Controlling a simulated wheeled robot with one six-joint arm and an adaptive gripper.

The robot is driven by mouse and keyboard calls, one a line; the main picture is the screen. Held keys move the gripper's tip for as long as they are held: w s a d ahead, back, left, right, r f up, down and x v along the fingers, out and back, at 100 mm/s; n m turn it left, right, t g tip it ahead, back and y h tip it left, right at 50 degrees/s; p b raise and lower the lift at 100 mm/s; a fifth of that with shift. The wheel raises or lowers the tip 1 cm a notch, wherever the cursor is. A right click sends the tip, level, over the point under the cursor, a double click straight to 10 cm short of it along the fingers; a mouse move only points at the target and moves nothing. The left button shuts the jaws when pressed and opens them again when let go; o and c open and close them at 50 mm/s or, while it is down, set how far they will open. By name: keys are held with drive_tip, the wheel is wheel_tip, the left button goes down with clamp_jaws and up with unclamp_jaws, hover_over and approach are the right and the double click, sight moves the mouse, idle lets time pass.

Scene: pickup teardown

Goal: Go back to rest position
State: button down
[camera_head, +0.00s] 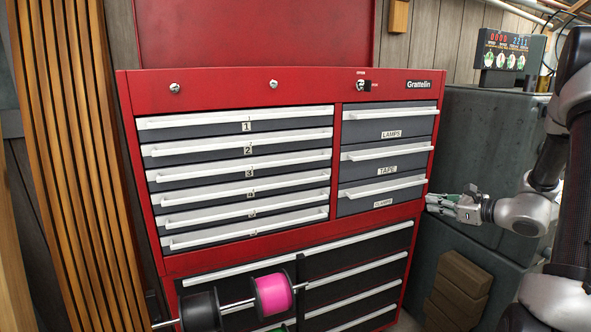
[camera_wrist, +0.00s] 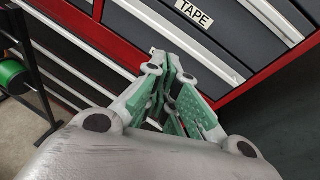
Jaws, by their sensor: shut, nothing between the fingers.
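My gripper (camera_head: 457,204) is at the right in the head view, beside the right edge of the red tool chest (camera_head: 240,92), at about the height of the CLAMPS drawer (camera_head: 381,198). In the wrist view my gripper (camera_wrist: 166,75) shows its green-padded fingers together and empty, pointing toward the chest front near the TAPE drawer (camera_wrist: 180,28). I cannot tell from these views whether the fingertips touch the chest. The numbered drawers and the LAMPS drawer (camera_head: 390,124) look closed.
Wooden slats (camera_head: 75,160) stand at the left. A rack with a pink spool (camera_head: 272,294) and a black spool (camera_head: 201,311) is in front of the chest. A dark cabinet (camera_head: 482,130) and stacked wooden blocks (camera_head: 460,285) are at the right. A green spool (camera_wrist: 12,76) shows in the wrist view.

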drive_tip(key=s+a+n+g, duration=0.45)
drive_tip(key=s+n, duration=0.25)
drive_tip(key=s, duration=0.3)
drive_tip(key=s+a+n+g, duration=0.3)
drive_tip(key=s+n+g, duration=0.3)
drive_tip(key=s, duration=0.5)
drive_tip(key=s+r+n+t+h, duration=0.2)
drive_tip(key=s+r+n+h, duration=0.6)
drive_tip(key=s+r+n, duration=0.4)
drive_tip(key=shift+s+a+r+n, duration=0.3)
drive_tip(key=shift+r+n, duration=0.6)
drive_tip(key=shift+r, duration=0.1)
